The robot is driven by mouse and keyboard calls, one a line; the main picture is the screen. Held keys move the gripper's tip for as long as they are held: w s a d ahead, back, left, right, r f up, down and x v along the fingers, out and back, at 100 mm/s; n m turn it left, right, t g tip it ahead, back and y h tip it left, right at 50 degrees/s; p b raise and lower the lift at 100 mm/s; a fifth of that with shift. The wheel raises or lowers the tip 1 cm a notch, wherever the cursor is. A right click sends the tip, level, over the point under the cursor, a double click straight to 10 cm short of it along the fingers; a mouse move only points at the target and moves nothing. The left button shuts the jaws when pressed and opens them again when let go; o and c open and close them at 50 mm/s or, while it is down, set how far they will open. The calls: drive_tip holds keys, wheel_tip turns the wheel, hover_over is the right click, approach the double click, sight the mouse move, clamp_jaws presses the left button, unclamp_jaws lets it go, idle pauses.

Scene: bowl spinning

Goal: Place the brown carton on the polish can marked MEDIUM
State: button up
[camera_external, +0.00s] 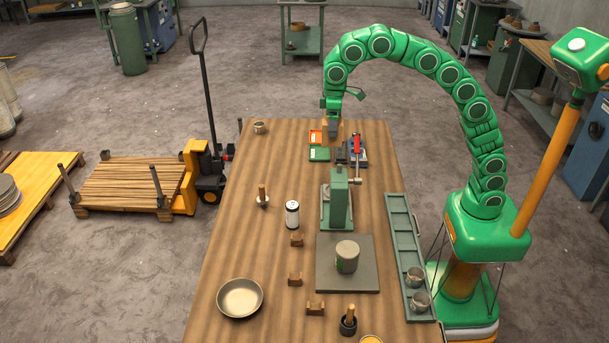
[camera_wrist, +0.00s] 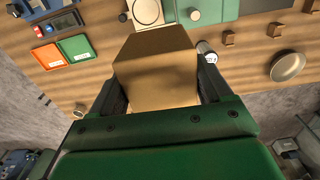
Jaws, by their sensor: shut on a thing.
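The brown carton (camera_wrist: 155,75) is between my gripper's two fingers in the wrist view and fills the space between them. My gripper (camera_external: 333,128) is shut on it at the far end of the workbench, near the flat orange (camera_external: 316,137) and green (camera_external: 319,154) square pieces; the carton is mostly hidden in the external view. No marking reading MEDIUM is legible. A white can with dark ends (camera_external: 292,214) stands upright mid-bench, and it also shows in the wrist view (camera_wrist: 205,50).
A green press-like machine (camera_external: 338,200) stands mid-bench. A long green tray (camera_external: 402,240) with two metal cups runs along the right edge. A shallow bowl (camera_external: 240,297) and small brown blocks (camera_external: 296,240) lie nearer. The bench's left side (camera_external: 225,245) is largely clear.

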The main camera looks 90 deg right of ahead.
drive_tip(key=s+a, duration=0.9)
drive_tip(key=a, duration=0.4)
drive_tip(key=s+a, duration=0.9)
drive_tip(key=a, duration=0.4)
approach(348, 249)
drive_tip(key=shift+d+f, duration=0.1)
drive_tip(key=shift+f, duration=1.05)
drive_tip(key=o, duration=1.1)
drive_tip(key=shift+f, duration=0.15)
